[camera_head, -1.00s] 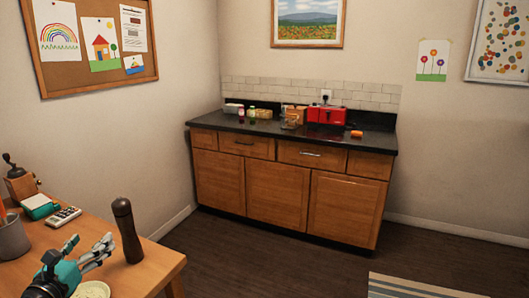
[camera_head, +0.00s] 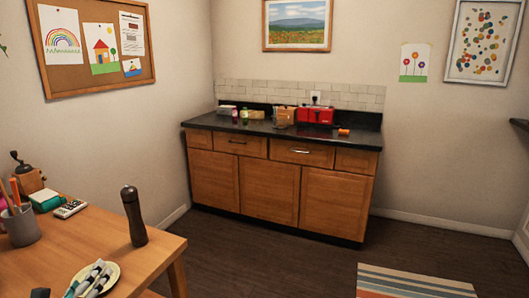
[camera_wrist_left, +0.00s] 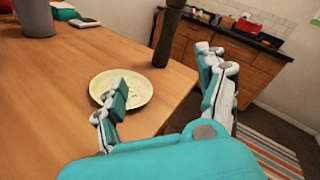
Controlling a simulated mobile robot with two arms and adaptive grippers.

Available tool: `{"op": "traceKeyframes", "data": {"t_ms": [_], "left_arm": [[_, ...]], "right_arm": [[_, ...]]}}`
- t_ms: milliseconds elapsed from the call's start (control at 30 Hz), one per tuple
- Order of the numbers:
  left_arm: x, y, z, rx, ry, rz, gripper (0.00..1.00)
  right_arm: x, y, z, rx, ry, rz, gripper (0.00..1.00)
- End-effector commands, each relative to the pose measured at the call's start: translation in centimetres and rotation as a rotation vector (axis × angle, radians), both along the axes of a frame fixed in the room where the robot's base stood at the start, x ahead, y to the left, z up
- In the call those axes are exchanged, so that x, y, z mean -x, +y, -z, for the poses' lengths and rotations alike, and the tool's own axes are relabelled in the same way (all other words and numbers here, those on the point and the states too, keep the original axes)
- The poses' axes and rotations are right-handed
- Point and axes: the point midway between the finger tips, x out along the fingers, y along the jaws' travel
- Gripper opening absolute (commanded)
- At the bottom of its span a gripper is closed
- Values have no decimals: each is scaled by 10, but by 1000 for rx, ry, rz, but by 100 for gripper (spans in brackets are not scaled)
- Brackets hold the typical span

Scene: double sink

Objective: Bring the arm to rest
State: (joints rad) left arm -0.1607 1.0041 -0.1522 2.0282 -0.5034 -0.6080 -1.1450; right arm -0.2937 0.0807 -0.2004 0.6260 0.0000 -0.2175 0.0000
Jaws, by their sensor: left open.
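My left gripper (camera_head: 88,280) shows at the bottom left of the head view, cut by the lower edge. Its pale fingers overlap a cream plate (camera_head: 114,272) on the wooden table. In the left wrist view, the teal and white fingers (camera_wrist_left: 165,68) are spread wide with nothing between them. The plate (camera_wrist_left: 145,92) lies beyond and below them, partly hidden by the left finger. I cannot tell how high the gripper is above the plate. My right gripper is in neither view.
A dark pepper mill (camera_head: 133,217) stands upright near the table's right edge. A pen cup (camera_head: 21,226), calculator (camera_head: 70,208) and grinder (camera_head: 27,177) stand at the left. A counter (camera_head: 280,129) with a red toaster (camera_head: 316,115) is across the room. The floor between is free.

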Motion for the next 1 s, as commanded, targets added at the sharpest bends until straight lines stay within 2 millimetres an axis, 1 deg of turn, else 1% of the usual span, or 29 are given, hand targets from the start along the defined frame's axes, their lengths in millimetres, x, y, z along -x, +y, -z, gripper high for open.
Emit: {"op": "traceKeyframes", "data": {"t_ms": [33, 167, 267, 367, 400, 500, 600, 733, 867, 1000], "left_arm": [[8, -6, 14, 100, 16, -33, 74], [33, -20, 49, 387, 60, -151, 74], [61, -36, 82, 652, 106, -281, 74], [100, -61, 119, 967, 166, -462, 74], [118, -73, 133, 1096, 192, -550, 74], [159, -101, 159, 1356, 244, -753, 74], [193, -125, 174, 1540, 282, -928, 74], [228, -153, 184, 1714, 321, -1128, 74], [260, -179, 188, 1848, 352, -1314, 74], [290, -206, 187, 1961, 381, -1511, 74]], "right_arm": [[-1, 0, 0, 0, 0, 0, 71], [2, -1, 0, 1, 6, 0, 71], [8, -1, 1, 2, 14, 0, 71], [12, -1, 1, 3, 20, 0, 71], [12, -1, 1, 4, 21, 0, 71], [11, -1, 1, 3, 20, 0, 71], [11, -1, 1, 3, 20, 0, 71], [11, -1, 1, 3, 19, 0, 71], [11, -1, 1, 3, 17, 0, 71], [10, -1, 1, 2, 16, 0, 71]]}}
